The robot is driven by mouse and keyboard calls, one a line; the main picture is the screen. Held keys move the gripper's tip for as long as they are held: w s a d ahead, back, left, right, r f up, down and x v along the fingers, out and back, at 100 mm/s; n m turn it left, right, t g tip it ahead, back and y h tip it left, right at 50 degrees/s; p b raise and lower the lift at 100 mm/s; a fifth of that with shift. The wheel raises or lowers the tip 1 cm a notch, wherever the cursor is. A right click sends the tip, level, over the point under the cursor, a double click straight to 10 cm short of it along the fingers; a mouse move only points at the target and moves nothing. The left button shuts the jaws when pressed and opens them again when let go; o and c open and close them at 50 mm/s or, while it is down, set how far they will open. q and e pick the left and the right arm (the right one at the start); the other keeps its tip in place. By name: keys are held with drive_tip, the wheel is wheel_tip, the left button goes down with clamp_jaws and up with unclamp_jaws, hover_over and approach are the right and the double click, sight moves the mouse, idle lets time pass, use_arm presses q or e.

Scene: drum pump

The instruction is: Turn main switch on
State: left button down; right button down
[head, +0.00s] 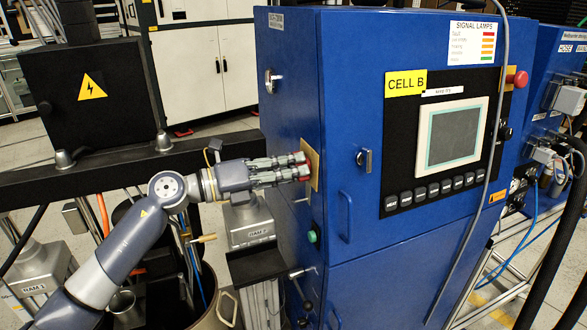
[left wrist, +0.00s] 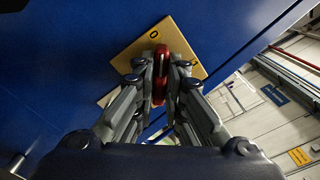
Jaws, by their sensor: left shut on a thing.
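The main switch is a red handle (left wrist: 160,72) on a yellow plate (left wrist: 178,38) on the side of the blue cabinet. A mark like a "0" shows near the plate's top in the left wrist view, with another dark mark at its right. In the head view the yellow plate (head: 314,168) shows just past the fingertips, and a bit of red handle (head: 305,171) shows between them. My left gripper (head: 303,167) is shut on the red handle; in the left wrist view its fingers (left wrist: 160,80) sit on both sides of it. My right gripper is not in view.
The blue cabinet (head: 345,110) carries a screen panel with buttons and a red knob (head: 517,79). Below the switch are a green button (head: 312,236) and a lever (head: 302,285). A dark beam (head: 110,170) and a black box (head: 90,93) stand at the left.

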use_arm(q)
drive_tip(key=shift+f+m+b, duration=0.2)
drive_tip(key=shift+m+b, duration=1.5)
drive_tip(key=shift+b, duration=0.8)
drive_tip(key=shift+r+m+b, duration=0.1)
drive_tip(key=shift+m+b, duration=0.2)
drive_tip(key=shift+m+b, duration=0.3)
drive_tip(key=shift+b, duration=0.2)
drive_tip(key=shift+m+b, duration=1.1)
drive_tip(key=shift+b, duration=0.35)
drive_tip(key=shift+a+m+b, duration=0.6)
drive_tip(key=shift+a+b, duration=0.05)
drive_tip(key=shift+b, duration=0.45)
